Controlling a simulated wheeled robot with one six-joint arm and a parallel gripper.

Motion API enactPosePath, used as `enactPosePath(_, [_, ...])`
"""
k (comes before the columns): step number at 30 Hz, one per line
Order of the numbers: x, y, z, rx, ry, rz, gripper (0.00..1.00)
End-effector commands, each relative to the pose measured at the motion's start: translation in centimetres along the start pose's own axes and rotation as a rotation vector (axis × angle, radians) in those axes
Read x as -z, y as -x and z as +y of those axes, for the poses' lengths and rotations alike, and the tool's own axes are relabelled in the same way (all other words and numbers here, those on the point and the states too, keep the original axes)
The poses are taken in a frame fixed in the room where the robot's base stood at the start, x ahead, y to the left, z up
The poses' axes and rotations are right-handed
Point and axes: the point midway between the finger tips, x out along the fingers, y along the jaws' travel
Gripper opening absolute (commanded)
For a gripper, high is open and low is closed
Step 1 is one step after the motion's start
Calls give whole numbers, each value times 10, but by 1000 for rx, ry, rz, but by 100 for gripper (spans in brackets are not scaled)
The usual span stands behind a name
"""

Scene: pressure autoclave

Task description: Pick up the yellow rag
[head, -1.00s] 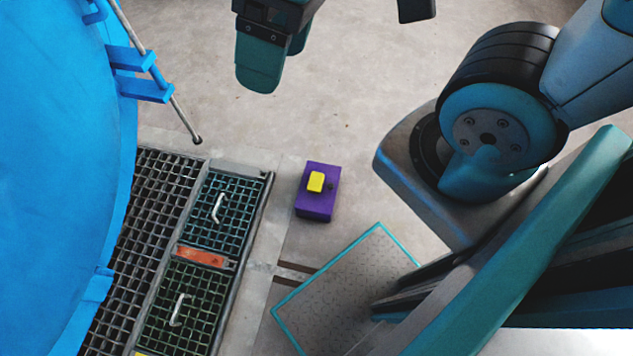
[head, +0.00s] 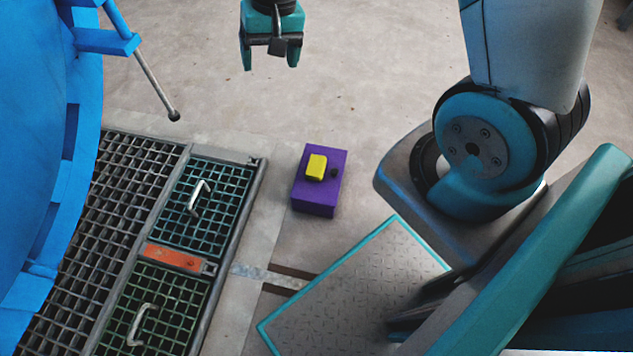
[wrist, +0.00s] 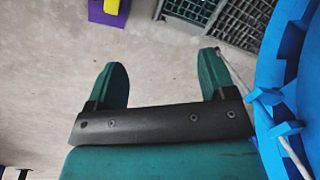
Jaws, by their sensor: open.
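The yellow rag (head: 316,166) is a small folded block lying on top of a purple box (head: 313,203) on the floor, in the middle of the head view.
Metal floor gratings (head: 203,205) with white handles lie left of the box. A large blue vessel (head: 45,150) with a hanging rod (head: 152,82) stands at the left. The concrete floor beyond the box is clear.

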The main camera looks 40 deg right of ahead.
Motion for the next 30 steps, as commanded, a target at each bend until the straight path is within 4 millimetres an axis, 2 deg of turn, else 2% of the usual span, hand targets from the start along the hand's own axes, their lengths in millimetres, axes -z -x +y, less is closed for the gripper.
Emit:
enactPosePath(1, [12, -57, 21, -19, -64, -2, 77])
enactPosePath(5, [37, -144, 63, -66, -220, 12, 77])
enactPosePath(6, [43, -171, 77, -81, -268, 17, 77])
enactPosePath(9, [56, -234, 111, -117, -376, 29, 77])
enactPosePath(12, [62, -284, 140, -147, -462, 41, 77])
enactPosePath(15, [66, -318, 160, -169, -524, 51, 77])
enactPosePath(18, [67, -335, 171, -180, -558, 58, 77])
enactPosePath(23, [67, -354, 178, -186, -574, 59, 77])
enactPosePath(30, [67, -408, 189, -186, -571, 58, 77])
